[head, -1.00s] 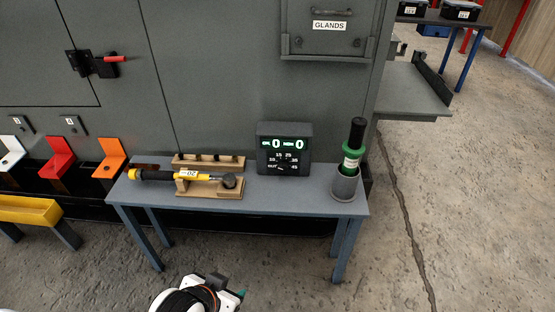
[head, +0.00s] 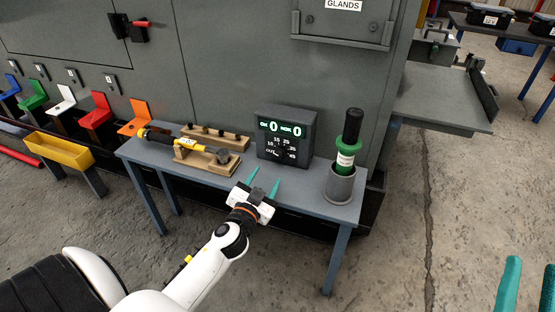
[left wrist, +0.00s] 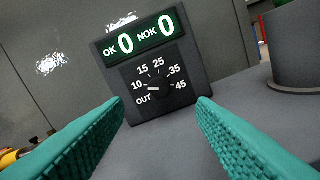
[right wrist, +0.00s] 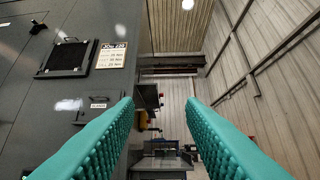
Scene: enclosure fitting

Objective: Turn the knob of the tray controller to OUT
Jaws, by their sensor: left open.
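The tray controller (head: 286,137) is a dark box standing upright on the blue-grey bench. Its lit display reads OK 0 and NOK 0, also in the left wrist view (left wrist: 140,38). Below it is a dark knob (left wrist: 159,84) ringed by OUT, 10, 15, 25, 35 and 45. A white mark on the knob faces the left side, around 10 and OUT; I cannot tell which exactly. My left gripper (head: 262,181) is open and empty in front of the controller, its teal fingers apart from the knob. My right gripper (right wrist: 160,102) is open and empty, away from the bench.
On the bench (head: 300,192), a yellow-black tool (head: 160,138) lies on a wooden stand (head: 208,160) to the left. A green-black tool (head: 348,145) stands in a grey cup (head: 340,184) to the right. The grey enclosure wall (head: 230,60) rises behind. Colored bins line the left.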

